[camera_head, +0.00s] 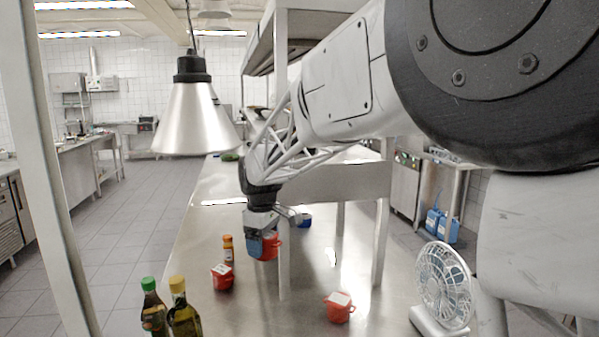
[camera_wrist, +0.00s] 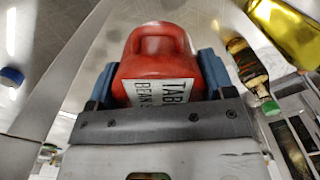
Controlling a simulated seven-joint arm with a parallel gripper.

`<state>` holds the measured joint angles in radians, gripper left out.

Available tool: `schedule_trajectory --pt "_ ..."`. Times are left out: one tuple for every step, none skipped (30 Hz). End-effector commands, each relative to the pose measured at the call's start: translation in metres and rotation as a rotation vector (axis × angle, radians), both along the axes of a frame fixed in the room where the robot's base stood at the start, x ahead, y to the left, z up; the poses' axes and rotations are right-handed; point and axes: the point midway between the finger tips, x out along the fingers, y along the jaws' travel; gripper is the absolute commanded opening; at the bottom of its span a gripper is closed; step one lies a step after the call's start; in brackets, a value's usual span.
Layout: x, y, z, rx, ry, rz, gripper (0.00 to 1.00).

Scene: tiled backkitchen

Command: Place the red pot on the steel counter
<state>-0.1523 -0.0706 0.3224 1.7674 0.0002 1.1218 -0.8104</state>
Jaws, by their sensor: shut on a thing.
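My gripper (camera_head: 264,243) is shut on a red pot (camera_head: 269,250), low over the steel counter (camera_head: 250,307). I cannot tell whether the pot touches the counter. In the wrist view the red pot (camera_wrist: 155,62) sits between the blue finger pads of my gripper (camera_wrist: 158,85). Its white label with black letters faces my gripper, and the gripper hides its near end. Two smaller red containers with white tops stand on the counter, one at the left (camera_head: 222,277) and one nearer at the right (camera_head: 338,308).
An orange-capped bottle (camera_head: 228,248) stands left of my gripper, a blue item (camera_head: 305,221) behind it. Green-capped (camera_head: 153,310) and yellow-capped (camera_head: 184,309) bottles stand at the front left. A white fan (camera_head: 444,284) is at right. A lamp (camera_head: 194,118) hangs at left; shelf posts (camera_head: 283,265) rise nearby.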

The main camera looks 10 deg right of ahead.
Motion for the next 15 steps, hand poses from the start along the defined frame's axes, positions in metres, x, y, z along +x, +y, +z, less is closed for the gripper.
schedule_trajectory --pt "0.004 -0.013 0.009 0.001 -0.003 -0.010 0.42" --pt "0.006 -0.020 0.013 0.000 -0.001 -0.013 0.42" --pt "0.008 -0.029 0.020 0.000 -0.001 -0.019 0.42" --pt "0.010 -0.036 0.025 0.001 -0.003 -0.022 0.42" --pt "0.012 -0.043 0.029 0.001 -0.003 -0.026 0.42" --pt "0.013 -0.053 0.035 0.000 -0.001 -0.031 0.42" --pt "0.014 -0.060 0.040 0.000 -0.001 -0.034 0.42" --pt "0.016 -0.067 0.045 0.000 -0.002 -0.039 0.42" --pt "0.017 -0.076 0.051 0.000 -0.002 -0.044 0.42" --pt "0.018 -0.083 0.056 0.000 -0.001 -0.047 0.42" --pt "0.019 -0.091 0.061 0.000 -0.001 -0.051 0.42" --pt "0.020 -0.100 0.067 0.000 -0.002 -0.056 0.42" --pt "0.021 -0.107 0.071 0.000 -0.002 -0.060 0.42" --pt "0.021 -0.115 0.076 0.000 -0.001 -0.064 0.42" --pt "0.022 -0.124 0.083 0.000 -0.002 -0.068 0.42"
